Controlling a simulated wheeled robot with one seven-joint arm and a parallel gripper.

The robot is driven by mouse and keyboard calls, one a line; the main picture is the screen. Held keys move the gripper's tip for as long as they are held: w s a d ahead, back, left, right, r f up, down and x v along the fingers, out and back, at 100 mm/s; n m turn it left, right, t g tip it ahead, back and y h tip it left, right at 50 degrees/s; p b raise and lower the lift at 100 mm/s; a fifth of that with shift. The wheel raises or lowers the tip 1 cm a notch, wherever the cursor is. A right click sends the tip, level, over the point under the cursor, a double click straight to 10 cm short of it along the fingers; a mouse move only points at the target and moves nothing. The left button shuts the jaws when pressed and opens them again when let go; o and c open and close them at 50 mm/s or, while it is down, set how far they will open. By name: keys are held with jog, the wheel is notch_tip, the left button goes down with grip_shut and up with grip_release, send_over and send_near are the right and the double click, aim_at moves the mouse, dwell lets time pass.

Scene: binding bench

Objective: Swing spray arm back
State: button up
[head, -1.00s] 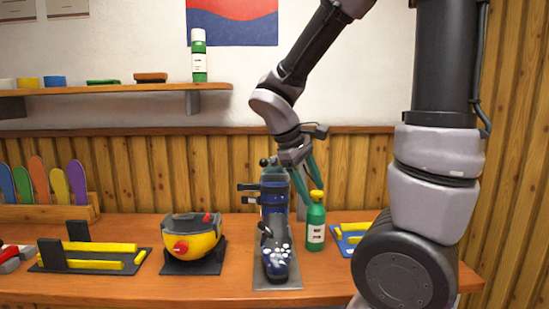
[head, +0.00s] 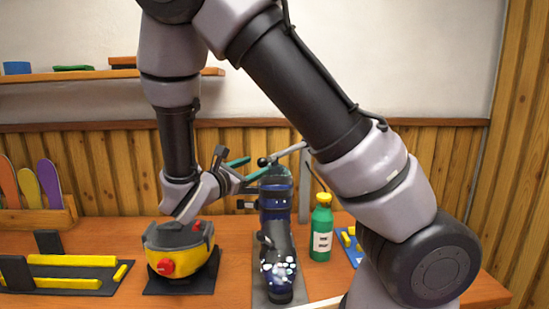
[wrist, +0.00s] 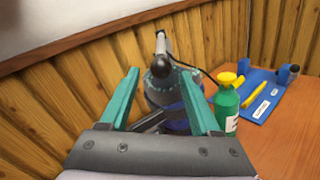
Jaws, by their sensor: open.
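The spray arm (head: 288,153) is a thin grey bar with a black ball knob (head: 263,161) at its end, reaching over the top of a dark blue ski boot (head: 275,207). In the wrist view the spray arm (wrist: 161,43) points toward me, and its knob (wrist: 163,61) shows over the boot (wrist: 168,90). My gripper (head: 253,167) has teal fingers and is open, at the left of the boot's top, close to the knob. In the wrist view the knob appears between the fingertips (wrist: 160,73); whether they touch it cannot be told.
A green spray bottle (head: 321,228) stands right of the boot, with a blue tray (head: 349,247) beside it. A yellow bowl-shaped thing with a red knob (head: 183,260) stands below my wrist. A dark tray with yellow bars (head: 72,272) is at left. A shelf (head: 110,76) hangs behind.

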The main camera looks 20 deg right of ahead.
aim_at(273, 158)
jog(key=x, duration=1)
jog(key=shift+w+d, duration=0.1)
jog(key=shift+d, duration=0.1)
jog(key=shift+c, duration=0.3)
grip_shut()
dwell(0.8)
